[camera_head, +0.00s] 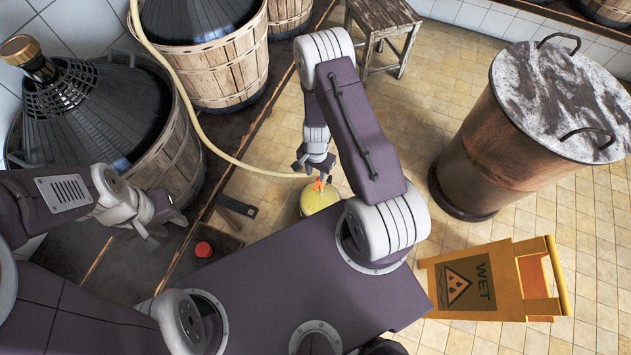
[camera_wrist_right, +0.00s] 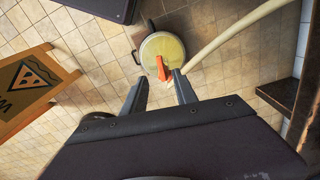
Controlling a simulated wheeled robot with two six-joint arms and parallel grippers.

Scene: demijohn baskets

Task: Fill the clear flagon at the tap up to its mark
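A round yellow-topped vessel (camera_head: 320,201) with a pale rim stands on the floor tiles; it also shows in the right wrist view (camera_wrist_right: 165,47). I cannot tell whether it is the flagon, and I see no mark. A small orange piece (camera_head: 318,185) shows over it, near the end of a pale yellow hose (camera_head: 240,160); the piece also shows in the right wrist view (camera_wrist_right: 160,69). My right gripper (camera_head: 314,166) is above it, with fingers apart and the orange piece beyond their tips. My left gripper (camera_head: 163,230) is open and empty over the dark bench.
Basketed demijohns (camera_head: 85,110) stand at the left and back. A red cap (camera_head: 203,249) and a dark flat tool (camera_head: 236,206) lie near the bench edge. A yellow wet-floor sign (camera_head: 470,283), a large lidded drum (camera_head: 520,130) and a stool (camera_head: 383,25) stand on the tiles.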

